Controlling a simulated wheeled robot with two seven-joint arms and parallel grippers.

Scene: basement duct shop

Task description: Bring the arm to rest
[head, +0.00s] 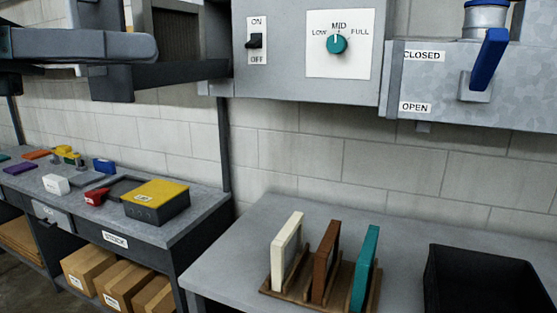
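My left arm comes in from the left at the top of the head view. Its grey rounded end, with the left gripper (125,47), is held high in front of the wall, above the left bench. I cannot make out two separate fingertips, so I cannot tell whether it is open or shut. Nothing is clearly seen held in it. My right gripper is not in view.
A grey control box has a black ON/OFF switch (255,41) and a teal dial (337,44) near MID. A blue lever (485,62) stands near CLOSED. Below are a rack (283,286) with three panels, a black bin (485,285), and a cluttered left bench (205,200).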

